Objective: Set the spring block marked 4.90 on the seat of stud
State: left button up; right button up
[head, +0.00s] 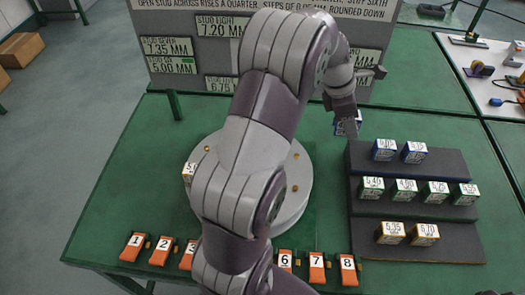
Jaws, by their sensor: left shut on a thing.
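My left gripper (344,112) is shut on a small block with a blue band (348,128). It holds the block above the table, left of the stepped rack's back end. The block's number is too small and too covered to read, so I cannot tell whether it is 4.90. The round grey plate (295,205) with brass studs lies mostly hidden under my left arm. A block marked 5-something (188,171) sits at its left edge. Which seat belongs to which stud is not visible. My right gripper is not in view.
A dark stepped rack (365,240) at right holds blue, green and yellow-banded blocks. Orange numbered tags (131,247) line the front edge. A grey board (180,85) with readings in mm stands behind. Bare green table (130,195) lies left of the plate.

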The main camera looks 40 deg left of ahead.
pick_arm(q)
jog(key=s+a+f, duration=0.4)
jog(key=a, duration=0.1)
jog(key=s+a+f, duration=0.3)
jog(key=shift+a, duration=0.25)
jog(key=shift+s+f, duration=0.1)
jog(key=shift+f, duration=0.1)
notch_tip(320, 180, down, 4)
jog(key=shift+d+r, duration=0.1)
jog(key=shift+r, duration=0.1)
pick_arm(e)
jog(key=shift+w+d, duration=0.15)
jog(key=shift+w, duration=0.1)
pick_arm(q)
jog(key=shift+f, duration=0.2)
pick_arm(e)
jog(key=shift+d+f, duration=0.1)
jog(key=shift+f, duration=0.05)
